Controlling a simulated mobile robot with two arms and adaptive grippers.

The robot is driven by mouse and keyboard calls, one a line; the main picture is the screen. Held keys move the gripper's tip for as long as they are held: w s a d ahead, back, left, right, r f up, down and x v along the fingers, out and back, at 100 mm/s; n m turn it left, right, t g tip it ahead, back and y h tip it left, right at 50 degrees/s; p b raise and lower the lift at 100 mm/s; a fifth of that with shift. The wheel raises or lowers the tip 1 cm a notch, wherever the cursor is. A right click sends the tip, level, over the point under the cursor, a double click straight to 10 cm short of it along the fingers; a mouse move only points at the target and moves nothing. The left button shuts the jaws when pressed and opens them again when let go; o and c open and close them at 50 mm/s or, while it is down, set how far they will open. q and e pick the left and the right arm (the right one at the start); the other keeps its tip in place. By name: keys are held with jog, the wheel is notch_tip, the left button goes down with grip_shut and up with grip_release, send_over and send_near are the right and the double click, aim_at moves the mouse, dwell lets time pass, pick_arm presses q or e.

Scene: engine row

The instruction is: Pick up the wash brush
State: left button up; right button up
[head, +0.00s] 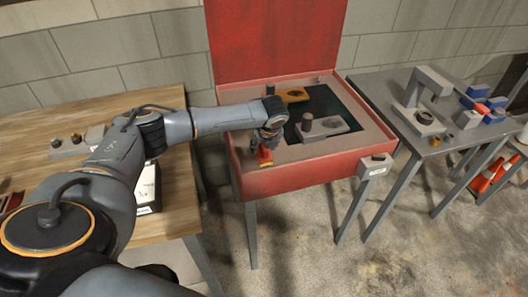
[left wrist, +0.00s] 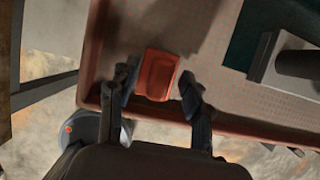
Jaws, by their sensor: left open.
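A small red-orange block, which looks like the wash brush (head: 265,157), sits at the front left of the red parts-washer basin. In the left wrist view the brush (left wrist: 158,72) lies between my two dark fingers, with a gap visible on each side. My left gripper (head: 263,146) is open and reaches down over the brush from above, partly covering it in the head view. The left wrist view shows the open fingers (left wrist: 159,84) on either side of it. I cannot tell how high the fingertips are above the basin floor. My right gripper is not in view.
The red basin (head: 300,178) has a raised rim and an upright lid (head: 278,40) behind. Inside it are a grey part with a dark knob (head: 308,122) and a yellow part (head: 293,94). A wooden bench (head: 160,222) stands left, a grey table (head: 385,92) right.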

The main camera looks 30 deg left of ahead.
pick_arm(q)
jog(key=shift+w+a+f, duration=0.1)
jog(key=shift+w+f, duration=0.05)
jog(key=shift+f, duration=0.25)
grip_shut()
jog(key=shift+r, duration=0.15)
jog(key=shift+r, duration=0.65)
jog(key=s+d+r+b, duration=0.4)
jog(key=s+d+r, duration=0.5)
jog(key=d+r, duration=0.1)
jog(key=shift+v, duration=0.85)
jog(key=c, duration=0.6)
grip_release()
jog(key=shift+s, duration=0.1)
grip_shut()
